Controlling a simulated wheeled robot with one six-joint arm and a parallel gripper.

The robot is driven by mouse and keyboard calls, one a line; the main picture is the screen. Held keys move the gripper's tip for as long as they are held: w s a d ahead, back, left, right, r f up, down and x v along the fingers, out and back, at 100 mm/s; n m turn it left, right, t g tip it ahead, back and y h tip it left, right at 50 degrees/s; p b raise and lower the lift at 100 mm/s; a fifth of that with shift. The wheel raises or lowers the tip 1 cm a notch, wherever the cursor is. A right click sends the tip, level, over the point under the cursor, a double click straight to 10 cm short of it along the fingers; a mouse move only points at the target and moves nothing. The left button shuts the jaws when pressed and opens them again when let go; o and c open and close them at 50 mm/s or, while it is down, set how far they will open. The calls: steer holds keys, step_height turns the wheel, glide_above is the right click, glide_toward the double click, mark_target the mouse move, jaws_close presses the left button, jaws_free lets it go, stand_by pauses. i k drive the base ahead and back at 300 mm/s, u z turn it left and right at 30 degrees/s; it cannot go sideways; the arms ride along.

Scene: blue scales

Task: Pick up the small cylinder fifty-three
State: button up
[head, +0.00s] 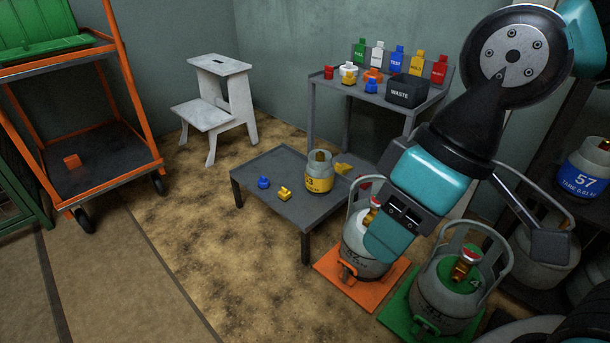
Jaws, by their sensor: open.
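A small grey gas cylinder with a yellow band (319,184) stands upright on the low dark table (280,165). A "3" shows on the band, but the full number is hard to read. My gripper (390,238) is to the right of the table, over the grey cylinder (356,245) on the orange scale (330,263). It is apart from the yellow-banded cylinder and looks empty. Its fingers are seen from behind and partly merge with the cylinder below.
Small blue (263,182) and yellow (285,192) fittings lie on the low table. A green-topped cylinder (447,290) stands on a green scale (400,315). A workbench (345,88) with coloured bottles, a white step stool (213,105) and an orange cart (125,70) stand behind. Floor at left is clear.

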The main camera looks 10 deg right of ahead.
mark_target(319, 172)
steer(key=u, duration=1.25)
steer(key=i, duration=2.95)
steer(key=z, duration=3.55)
steer(key=i, duration=0.5)
steer(key=u, duration=0.05)
